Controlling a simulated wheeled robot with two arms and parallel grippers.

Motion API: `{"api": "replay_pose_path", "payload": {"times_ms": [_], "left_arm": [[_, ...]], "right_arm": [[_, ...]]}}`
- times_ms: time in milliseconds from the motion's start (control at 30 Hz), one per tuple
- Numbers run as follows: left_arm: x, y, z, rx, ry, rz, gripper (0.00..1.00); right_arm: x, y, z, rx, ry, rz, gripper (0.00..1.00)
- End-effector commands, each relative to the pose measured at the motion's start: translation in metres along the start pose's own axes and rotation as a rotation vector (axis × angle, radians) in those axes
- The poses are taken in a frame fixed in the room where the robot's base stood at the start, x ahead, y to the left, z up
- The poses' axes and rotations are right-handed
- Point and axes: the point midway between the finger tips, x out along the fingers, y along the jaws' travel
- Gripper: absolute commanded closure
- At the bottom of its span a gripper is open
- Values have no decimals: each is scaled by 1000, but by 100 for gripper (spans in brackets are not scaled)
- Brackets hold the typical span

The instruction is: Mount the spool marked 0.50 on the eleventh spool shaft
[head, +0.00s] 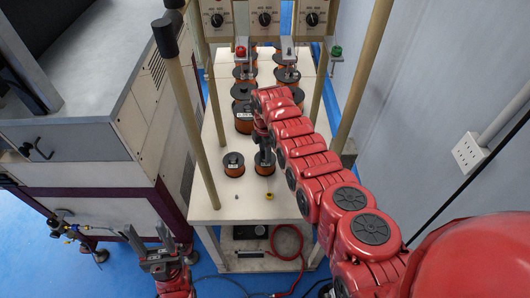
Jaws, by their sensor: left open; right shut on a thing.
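My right gripper (264,153) reaches down over the front of the white table and is shut on a copper-wound spool (264,169) with black flanges. I cannot read a marking on this spool, and the gripper hides part of its top. Whether it touches the tabletop is not clear. Another copper spool (234,170) stands just left of it. Two rows of spools run toward the back; a larger one (243,121) in the left row carries a small white label. My arm hides part of the right row. My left gripper (157,260) is open and empty at lower left, off the table.
The white table (225,205) has bare room at its front, with a small yellow ring (269,197) there. Tan posts (186,112) rise at its corners. Dial boxes (265,18) hang at the back. A grey machine (75,130) stands left, a wall right.

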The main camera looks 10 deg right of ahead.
Motion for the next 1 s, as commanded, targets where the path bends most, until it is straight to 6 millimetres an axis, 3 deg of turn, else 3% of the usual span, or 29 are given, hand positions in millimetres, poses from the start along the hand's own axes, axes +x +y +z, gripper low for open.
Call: {"api": "replay_pose_path", "payload": {"times_ms": [367, 400, 567, 1000], "left_arm": [[-9, 0, 2, 0, 0, 0, 46], [-8, 0, 1, 0, 0, 0, 46], [-8, 0, 1, 0, 0, 0, 46], [-9, 0, 2, 0, 0, 0, 46]], "right_arm": [[9, 1, 0, 0, -1, 2, 100], [8, 1, 0, 0, -1, 2, 54], [8, 0, 0, 0, 0, 1, 25], [5, 1, 0, -1, 0, 1, 24]]}}
